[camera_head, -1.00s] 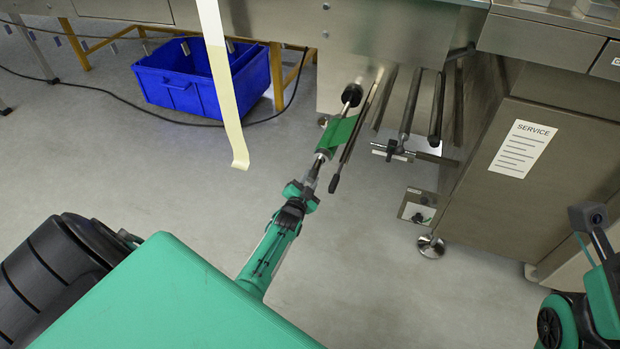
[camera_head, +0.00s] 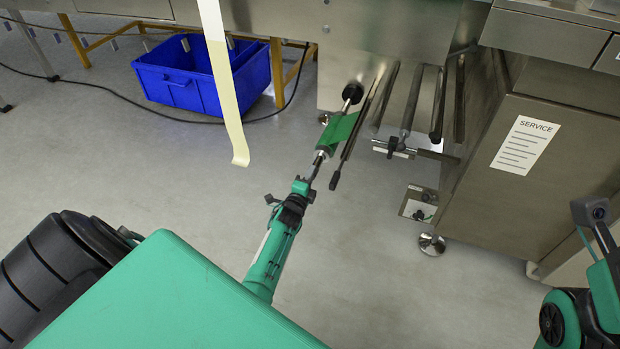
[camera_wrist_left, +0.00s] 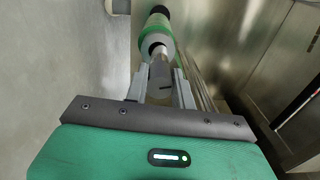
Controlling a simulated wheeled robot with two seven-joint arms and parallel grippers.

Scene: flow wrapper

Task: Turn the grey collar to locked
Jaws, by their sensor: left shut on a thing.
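The grey collar (camera_wrist_left: 160,78) sits between the two fingers of my left gripper in the left wrist view, on the near end of a bar that carries a green film roll (camera_wrist_left: 156,28). My left gripper (camera_head: 314,172) is shut on the collar, in line with the bar. In the head view the green roll (camera_head: 338,132) shows beyond it, and the collar is small and mostly hidden by the gripper. I cannot read any lock mark on it. My right gripper is not in view; only part of my right arm shows at the right edge.
A thin rod with a dark handle (camera_head: 335,180) hangs close beside the roll on the right. Several bars stick out of the steel machine further right. A cream film strip (camera_head: 232,120) hangs to the left. A blue crate (camera_head: 190,85) stands on the floor behind.

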